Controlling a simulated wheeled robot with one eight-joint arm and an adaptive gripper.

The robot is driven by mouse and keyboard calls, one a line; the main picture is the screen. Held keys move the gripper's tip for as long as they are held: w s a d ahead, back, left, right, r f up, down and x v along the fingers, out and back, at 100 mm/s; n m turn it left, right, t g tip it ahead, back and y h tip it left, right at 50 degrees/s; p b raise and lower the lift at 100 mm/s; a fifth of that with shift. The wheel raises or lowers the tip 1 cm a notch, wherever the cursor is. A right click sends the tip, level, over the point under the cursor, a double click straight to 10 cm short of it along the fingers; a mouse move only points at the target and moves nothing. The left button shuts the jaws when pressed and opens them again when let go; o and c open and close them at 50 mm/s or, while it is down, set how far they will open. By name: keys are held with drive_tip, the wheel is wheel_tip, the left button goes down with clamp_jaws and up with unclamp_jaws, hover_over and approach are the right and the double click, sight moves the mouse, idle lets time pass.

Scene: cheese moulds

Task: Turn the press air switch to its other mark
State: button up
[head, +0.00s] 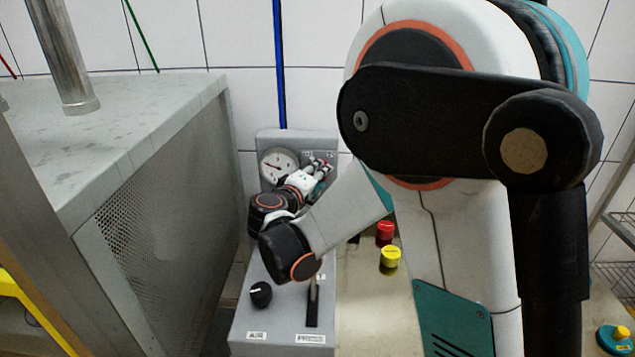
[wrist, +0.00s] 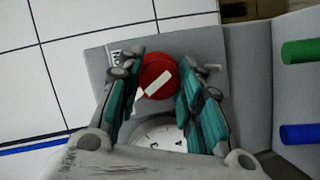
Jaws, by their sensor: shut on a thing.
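A round red switch (wrist: 158,76) with a white bar sits on the upright grey panel (wrist: 210,45) in the wrist view. The bar slants from lower left to upper right. A small white label (wrist: 116,54) lies to its left, partly covered by a finger. My gripper (wrist: 161,73) has its teal and black fingers on both sides of the switch and is shut on it. In the head view my gripper (head: 323,168) is at the panel's upper right, beside the gauge (head: 279,165); the switch is mostly hidden there.
Below stands the sloped part of the grey console (head: 245,315), with a black knob (head: 261,294) and a dark lever (head: 313,302). A steel cabinet (head: 185,180) is close on the left. Red (head: 385,231) and yellow (head: 390,257) pieces stand right of the console.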

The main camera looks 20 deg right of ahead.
drive_tip(key=shift+n+h+b, duration=0.5)
drive_tip(key=shift+n+b, duration=0.15)
drive_tip(key=shift+n, duration=0.35)
drive_tip(key=shift+t, duration=0.3)
drive_tip(key=o, duration=1.1)
drive_tip(key=shift+w, duration=0.1)
drive_tip(key=shift+c, duration=0.2)
drive_tip(key=shift+a, duration=0.1)
drive_tip(key=v, duration=1.2)
